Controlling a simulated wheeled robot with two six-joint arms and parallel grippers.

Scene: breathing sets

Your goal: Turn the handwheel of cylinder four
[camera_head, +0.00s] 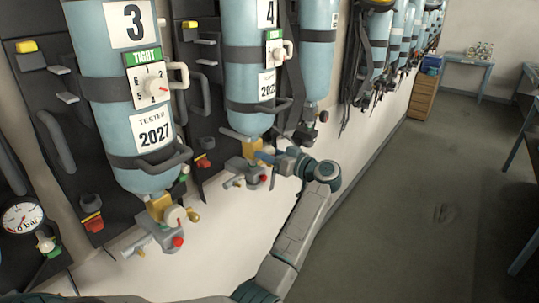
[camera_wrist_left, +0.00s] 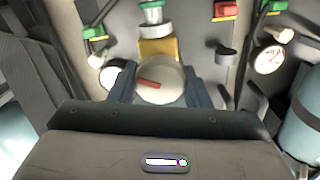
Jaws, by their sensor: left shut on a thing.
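Cylinder four (camera_head: 247,88) is the pale blue bottle hanging on the wall rack with the number 4 on its label. Its yellow and grey valve (camera_head: 250,150) is below it. My left gripper (camera_head: 268,155) reaches this valve from the right. In the left wrist view the round cream handwheel (camera_wrist_left: 170,93) with a red mark sits between the two blue fingers of my left gripper (camera_wrist_left: 158,88), which is shut on it. The red mark lies nearly level, tilted slightly. In the head view the fingers mostly hide the handwheel. My right gripper is not in view.
Cylinder three (camera_head: 115,75) hangs to the left, with its own valve and cream handwheel (camera_head: 175,216) below. A pressure gauge (camera_head: 22,218) is at the far left. More cylinders line the wall behind. The grey floor (camera_head: 420,180) to the right is clear.

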